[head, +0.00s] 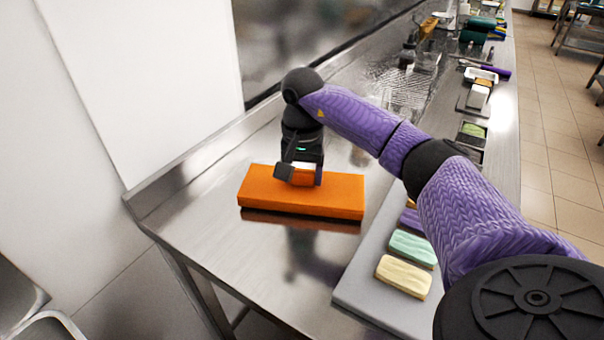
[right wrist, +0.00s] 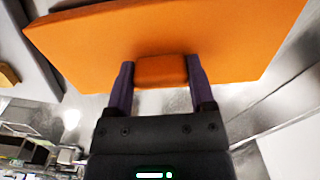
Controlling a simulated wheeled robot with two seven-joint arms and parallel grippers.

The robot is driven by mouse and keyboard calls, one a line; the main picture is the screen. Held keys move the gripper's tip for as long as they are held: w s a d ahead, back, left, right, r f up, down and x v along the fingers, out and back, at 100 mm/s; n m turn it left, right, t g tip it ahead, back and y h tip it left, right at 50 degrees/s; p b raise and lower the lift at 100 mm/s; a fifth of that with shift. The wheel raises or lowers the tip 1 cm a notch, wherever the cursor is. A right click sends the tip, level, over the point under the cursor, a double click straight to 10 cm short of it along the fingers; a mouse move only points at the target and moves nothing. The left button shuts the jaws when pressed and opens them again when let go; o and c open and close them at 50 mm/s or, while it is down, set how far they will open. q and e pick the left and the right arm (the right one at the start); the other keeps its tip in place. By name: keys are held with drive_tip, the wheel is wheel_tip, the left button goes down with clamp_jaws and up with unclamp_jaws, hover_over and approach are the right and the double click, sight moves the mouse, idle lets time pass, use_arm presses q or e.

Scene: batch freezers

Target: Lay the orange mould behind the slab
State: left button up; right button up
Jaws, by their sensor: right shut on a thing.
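The orange mould (head: 335,193) is a flat rectangular block with a raised orange grip piece on top. My right gripper (head: 304,178) is shut on that grip piece, with one finger on each side. The right wrist view also shows the mould (right wrist: 215,35) and the gripper (right wrist: 160,78) around the grip piece. The mould is level, over the steel counter left of the slab; I cannot tell whether it touches the counter. The grey slab (head: 350,295) lies at the counter's front, partly hidden by my right arm. My left gripper is out of view.
Pale yellow (head: 404,277) and mint green (head: 413,248) bars lie on the slab. The steel counter (head: 215,220) is bare around the mould, with a raised rim along the wall. Trays and tools stand farther along the counter.

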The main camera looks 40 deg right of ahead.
sight(302, 172)
drive_tip(key=shift+f, duration=0.4)
drive_tip(key=o, duration=1.2)
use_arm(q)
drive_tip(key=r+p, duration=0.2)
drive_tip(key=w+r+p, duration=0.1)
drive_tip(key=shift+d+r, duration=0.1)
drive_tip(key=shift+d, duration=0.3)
use_arm(e)
drive_tip(key=shift+o, duration=0.2)
wheel_tip(302, 172, up, 12)
drive_tip(key=shift+r, duration=0.2)
